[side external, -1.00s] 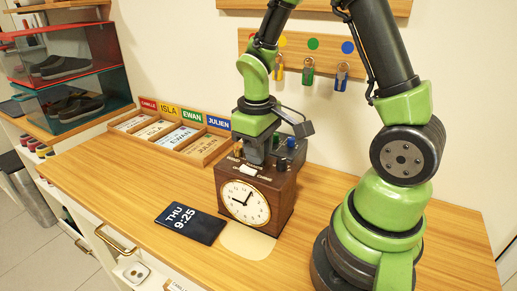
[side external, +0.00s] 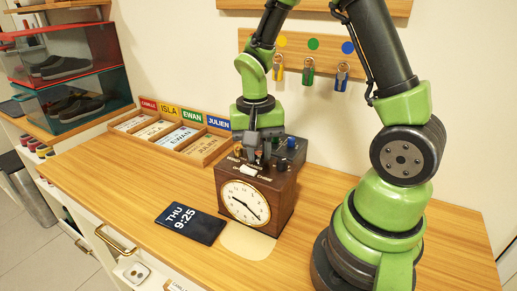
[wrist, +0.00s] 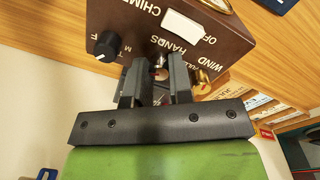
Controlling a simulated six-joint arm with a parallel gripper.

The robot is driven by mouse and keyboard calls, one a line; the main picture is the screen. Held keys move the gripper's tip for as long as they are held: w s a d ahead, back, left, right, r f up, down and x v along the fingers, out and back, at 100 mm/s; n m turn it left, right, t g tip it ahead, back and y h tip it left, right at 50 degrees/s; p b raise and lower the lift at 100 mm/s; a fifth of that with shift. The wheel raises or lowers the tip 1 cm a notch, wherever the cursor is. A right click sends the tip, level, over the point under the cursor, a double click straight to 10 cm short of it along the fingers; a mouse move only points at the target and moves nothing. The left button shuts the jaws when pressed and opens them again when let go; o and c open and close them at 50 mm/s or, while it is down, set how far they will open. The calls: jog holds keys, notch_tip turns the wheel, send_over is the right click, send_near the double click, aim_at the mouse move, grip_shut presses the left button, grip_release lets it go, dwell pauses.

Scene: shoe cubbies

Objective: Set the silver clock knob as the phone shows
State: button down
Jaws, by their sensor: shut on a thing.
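The dark brown wooden clock (side external: 283,205) stands on the counter with its white dial (side external: 243,204) facing out. One hand points left and the other to the lower right. The phone (side external: 190,222) lies flat left of the clock and reads THU 9:25. My gripper (side external: 262,158) is over the clock's top, pointing down. In the wrist view my gripper (wrist: 156,85) is shut on the silver knob (wrist: 161,62), beside the HANDS label. The fingers hide most of that knob.
Also on the clock's top are a black knob (wrist: 106,48) by day letters, a brass winder (wrist: 201,77) by WIND and a white switch (wrist: 184,26). A name-card tray (side external: 203,148) stands behind left. Counter in front is clear.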

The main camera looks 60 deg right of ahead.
aim_at(256, 153)
jog(key=shift+m, duration=1.1)
jog(key=c, duration=1.3)
grip_release()
notch_tip(256, 153, up, 10)
jog(key=shift+w, duration=0.25)
jog(key=shift+a, duration=0.1)
jog(key=s+a+r+n+t+y, duration=0.2)
jog(key=s+a+r+n+t, duration=0.5)
jog(key=s+a+n, duration=0.1)
jog(key=shift+s+a+n+t, duration=0.25)
jog(key=shift+s+n, duration=0.25)
jog(key=shift+s, duration=0.65)
